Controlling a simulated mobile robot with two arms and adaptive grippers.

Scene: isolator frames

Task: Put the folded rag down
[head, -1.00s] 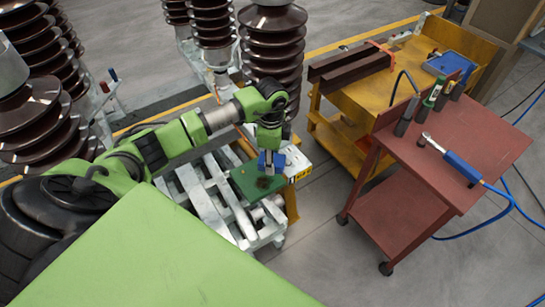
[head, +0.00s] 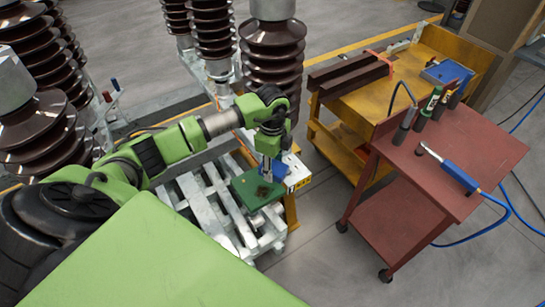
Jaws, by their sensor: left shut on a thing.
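The folded rag (head: 281,171) looks like a small blue patch at the fingers of my left gripper (head: 267,176). The gripper points down and is shut on the rag; its fingers hide part of it. They are above a green flat piece (head: 246,190) with a dark spot, which lies on a grey metal frame (head: 226,215). I cannot tell whether the rag touches anything below. My right gripper is not in view.
A white box with a yellow label (head: 300,182) is just right of the rag. A red cart (head: 478,148) with tools and a yellow cart (head: 365,98) stand to the right. Ribbed brown insulators (head: 273,63) stand behind. Open floor lies between frame and red cart.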

